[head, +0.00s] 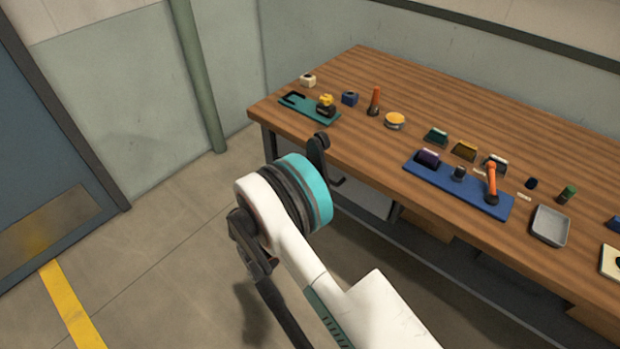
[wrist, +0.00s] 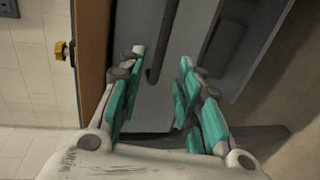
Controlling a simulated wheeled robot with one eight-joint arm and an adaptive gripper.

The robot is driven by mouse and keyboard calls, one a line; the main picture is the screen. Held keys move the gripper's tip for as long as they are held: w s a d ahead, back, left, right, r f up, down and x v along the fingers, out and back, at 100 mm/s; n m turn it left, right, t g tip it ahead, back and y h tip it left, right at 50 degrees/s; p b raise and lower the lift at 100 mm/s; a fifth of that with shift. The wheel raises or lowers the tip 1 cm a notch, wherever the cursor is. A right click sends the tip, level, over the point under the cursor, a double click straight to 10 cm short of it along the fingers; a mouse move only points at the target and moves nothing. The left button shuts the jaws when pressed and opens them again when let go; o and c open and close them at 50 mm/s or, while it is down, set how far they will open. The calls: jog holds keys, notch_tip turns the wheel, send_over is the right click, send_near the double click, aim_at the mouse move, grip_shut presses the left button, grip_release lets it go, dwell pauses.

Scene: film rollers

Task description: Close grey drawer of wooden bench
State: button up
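The wooden bench (head: 440,110) stands at the right of the head view. Nothing is between the fingers. Contact cannot be told.
On the bench top are a teal tray (head: 294,106), a blue mat (head: 420,172), a grey dish (head: 550,226) and several small items. A wooden drawer-like box (head: 428,224) is under the bench. A green pipe (head: 198,75) and open floor (head: 165,215) lie left.

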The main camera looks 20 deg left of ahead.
jog(key=shift+v, duration=1.3)
